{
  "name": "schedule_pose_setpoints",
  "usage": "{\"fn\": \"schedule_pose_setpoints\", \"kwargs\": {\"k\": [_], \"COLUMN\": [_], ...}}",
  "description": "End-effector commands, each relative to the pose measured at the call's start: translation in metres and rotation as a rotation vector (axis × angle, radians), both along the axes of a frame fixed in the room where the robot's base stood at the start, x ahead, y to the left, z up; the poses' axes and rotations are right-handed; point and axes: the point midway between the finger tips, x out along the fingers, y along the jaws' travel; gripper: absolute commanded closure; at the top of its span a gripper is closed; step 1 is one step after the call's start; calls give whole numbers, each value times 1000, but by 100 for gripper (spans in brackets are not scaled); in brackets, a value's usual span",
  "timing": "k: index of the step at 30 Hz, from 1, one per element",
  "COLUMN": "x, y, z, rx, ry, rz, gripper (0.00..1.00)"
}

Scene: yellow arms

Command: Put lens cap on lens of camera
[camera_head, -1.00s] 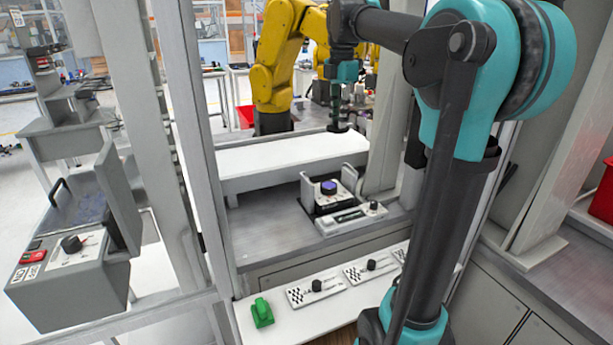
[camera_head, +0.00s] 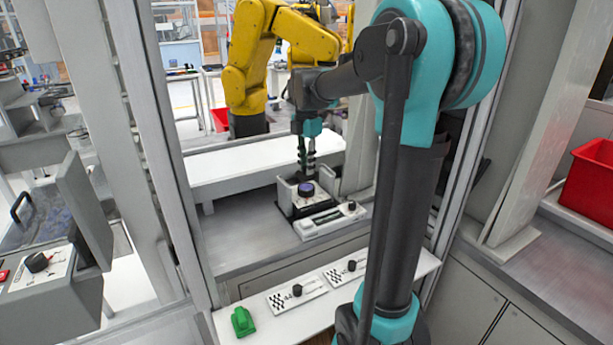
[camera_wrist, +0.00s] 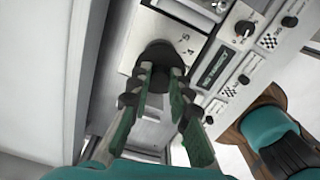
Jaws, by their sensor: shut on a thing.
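The camera (camera_head: 294,207) is a black block with a round, purple-topped lens (camera_head: 306,189) facing up, set in a grey-white fixture on the metal bench. My gripper (camera_head: 306,166) points down just above and behind the lens in the head view. In the wrist view my gripper (camera_wrist: 160,76) is shut on a dark round disc (camera_wrist: 158,54), which looks like the lens cap. The disc lies over a pale panel, and the lens is not visible there. The gap between cap and lens cannot be told.
A control panel (camera_head: 331,221) with a black knob stands in front of the camera. A white raised shelf (camera_head: 240,165) lies behind. A green object (camera_head: 242,322) sits on the front ledge. A red bin (camera_head: 590,185) is at right, a yellow arm (camera_head: 246,75) behind.

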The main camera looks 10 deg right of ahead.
Motion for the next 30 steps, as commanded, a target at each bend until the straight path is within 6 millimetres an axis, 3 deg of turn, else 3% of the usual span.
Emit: {"fn": "schedule_pose_setpoints", "kwargs": {"k": [9, 22, 23, 24, 27, 30], "x": [0, 0, 0, 0, 0, 0], "y": [0, 0, 0, 0, 0, 0], "z": [-36, -42, -42, -42, -42, -42], "rx": [0, 0, 0, 0, 0, 0], "ry": [0, 0, 0, 0, 0, 0], "rz": [0, 0, 0, 0, 0, 0], "gripper": [100, 100, 79, 74, 62, 61]}}
